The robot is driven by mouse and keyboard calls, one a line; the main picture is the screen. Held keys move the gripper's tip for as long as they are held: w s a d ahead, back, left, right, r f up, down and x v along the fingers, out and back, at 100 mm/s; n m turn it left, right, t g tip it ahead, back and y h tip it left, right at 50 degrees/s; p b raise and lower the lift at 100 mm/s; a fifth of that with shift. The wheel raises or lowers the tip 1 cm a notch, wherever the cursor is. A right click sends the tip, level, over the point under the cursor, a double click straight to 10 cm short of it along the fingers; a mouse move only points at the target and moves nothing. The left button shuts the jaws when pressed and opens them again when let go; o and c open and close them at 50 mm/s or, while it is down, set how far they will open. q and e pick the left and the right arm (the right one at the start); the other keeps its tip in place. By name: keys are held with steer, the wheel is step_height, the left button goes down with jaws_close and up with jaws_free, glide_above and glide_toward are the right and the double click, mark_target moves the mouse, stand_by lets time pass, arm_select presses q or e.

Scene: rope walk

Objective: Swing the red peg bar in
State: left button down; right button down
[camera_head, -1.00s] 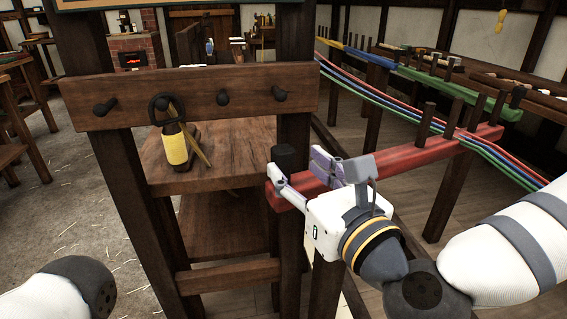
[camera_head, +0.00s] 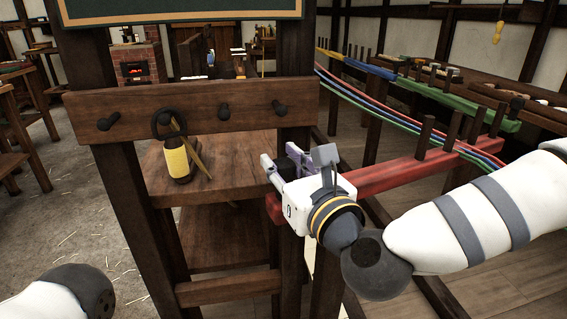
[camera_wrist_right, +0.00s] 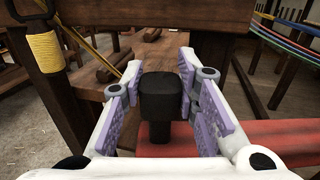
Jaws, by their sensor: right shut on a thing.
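The red peg bar (camera_head: 400,177) runs from the front of the wooden frame back to the right, with dark upright pegs along it. My right gripper (camera_head: 282,161) is at its near left end. In the right wrist view, the bar (camera_wrist_right: 278,140) passes below my gripper (camera_wrist_right: 159,68), whose purple pads are shut on a dark knob (camera_wrist_right: 158,90) standing up from the bar. In the head view the gripper hides this knob. My left gripper is out of view; only part of my left arm shows at the bottom left.
A dark wooden frame carries a crossbeam (camera_head: 195,99) with black pegs, and a yellow-wrapped coil (camera_head: 178,160) hangs there. Its right post stands close beside my right gripper. Coloured ropes (camera_head: 390,112) run over the pegs from the back. A wooden bench (camera_head: 235,170) lies behind the frame.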

steer(key=w+m+h, duration=0.1)
steer(key=w+a+m+t+h, duration=0.1)
steer(key=h, duration=0.1)
steer(key=shift+w+d+m+h, duration=0.1)
steer(key=shift+w+m+h, duration=0.3)
steer(key=shift+h, duration=0.2)
steer(key=c, duration=1.2)
jaws_free()
steer(key=shift+w, duration=0.1)
steer(key=s, duration=0.4)
steer(key=s+d, duration=0.1)
steer(key=s, duration=0.3)
steer(key=s+d, duration=0.1)
steer(key=s, duration=0.3)
